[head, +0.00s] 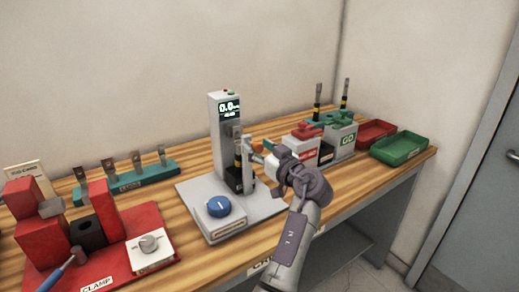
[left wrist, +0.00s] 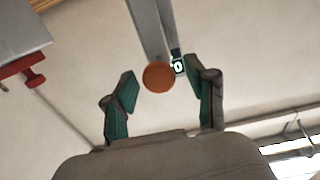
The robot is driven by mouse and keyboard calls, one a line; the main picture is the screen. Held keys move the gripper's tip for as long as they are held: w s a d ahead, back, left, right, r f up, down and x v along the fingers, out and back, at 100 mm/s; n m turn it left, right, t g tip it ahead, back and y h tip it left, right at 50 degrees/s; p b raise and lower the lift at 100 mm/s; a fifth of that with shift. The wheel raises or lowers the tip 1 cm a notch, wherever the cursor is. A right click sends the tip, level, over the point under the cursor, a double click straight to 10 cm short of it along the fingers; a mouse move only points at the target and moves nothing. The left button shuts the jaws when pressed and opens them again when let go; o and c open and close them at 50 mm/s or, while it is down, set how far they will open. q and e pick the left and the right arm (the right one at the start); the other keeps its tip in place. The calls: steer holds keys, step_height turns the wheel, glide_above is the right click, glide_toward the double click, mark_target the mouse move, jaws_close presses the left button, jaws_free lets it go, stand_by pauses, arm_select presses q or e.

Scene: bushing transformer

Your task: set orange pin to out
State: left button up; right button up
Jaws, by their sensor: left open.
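The orange pin shows in the left wrist view as a round orange knob (left wrist: 159,76) in front of a grey upright bar (left wrist: 150,25). My left gripper (left wrist: 160,95) is open, with one teal-padded finger on each side of the knob and gaps between. In the head view my left gripper (head: 262,153) is at the right side of the grey tester (head: 226,130) and largely hides the pin. My right gripper is not in view.
A blue knob (head: 219,206) is on the tester's base. The red clamp fixture (head: 110,262) and a teal rack (head: 127,180) are to the left. A GO box (head: 346,139), red bin (head: 375,133) and green bin (head: 400,148) stand to the right.

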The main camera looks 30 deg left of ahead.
arm_select(q)
step_height(320, 180, up, 10)
stand_by(0.4)
steer(key=shift+d+f, duration=0.1)
steer(key=shift+d, duration=0.05)
stand_by(0.3)
